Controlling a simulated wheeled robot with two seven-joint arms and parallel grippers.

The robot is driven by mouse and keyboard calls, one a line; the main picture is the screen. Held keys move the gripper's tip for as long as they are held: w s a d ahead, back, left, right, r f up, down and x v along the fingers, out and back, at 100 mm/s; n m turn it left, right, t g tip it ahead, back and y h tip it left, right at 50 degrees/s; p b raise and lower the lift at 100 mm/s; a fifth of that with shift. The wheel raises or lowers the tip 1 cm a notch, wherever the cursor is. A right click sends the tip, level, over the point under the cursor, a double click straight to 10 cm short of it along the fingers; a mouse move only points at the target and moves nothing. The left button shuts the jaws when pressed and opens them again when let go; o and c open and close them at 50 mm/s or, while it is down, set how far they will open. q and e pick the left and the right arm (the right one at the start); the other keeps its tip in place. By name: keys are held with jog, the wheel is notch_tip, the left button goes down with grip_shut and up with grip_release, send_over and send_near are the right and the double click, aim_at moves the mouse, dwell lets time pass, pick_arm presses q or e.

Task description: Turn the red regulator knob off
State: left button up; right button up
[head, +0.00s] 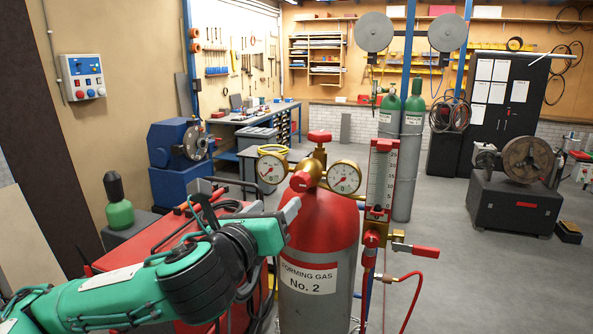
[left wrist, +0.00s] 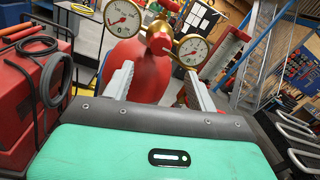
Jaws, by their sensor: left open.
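The red regulator knob (head: 300,181) sits on the front of a brass regulator, between two white round gauges (head: 271,168) (head: 343,178). It also shows in the left wrist view (left wrist: 159,43). The regulator is on top of a red-shouldered grey gas cylinder (head: 312,256) labelled "Forming Gas No. 2". My left gripper (head: 291,207) is just below and in front of the knob. In the left wrist view its two fingers (left wrist: 158,72) are spread, with the knob showing beyond the gap between them. They appear apart from it. My right gripper is not in view.
A second red knob (head: 320,136) tops the cylinder valve. A red-framed flowmeter (head: 381,180) with a red-handled valve (head: 425,251) and a red hose stand to the right. A red cart (head: 160,250) with cables is at left.

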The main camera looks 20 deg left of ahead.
aim_at(297, 184)
pick_arm(q)
jog(key=w+p, duration=0.1)
jog(key=w, duration=0.2)
jog(key=w+p, duration=0.1)
jog(key=w, duration=0.2)
jog(key=w+p, duration=0.2)
jog(key=w, duration=0.1)
jog(key=shift+w+d+r, duration=0.1)
jog(key=shift+w+d, duration=0.1)
jog(key=shift+d, duration=0.2)
jog(key=shift+w, duration=0.8)
jog(key=c, duration=1)
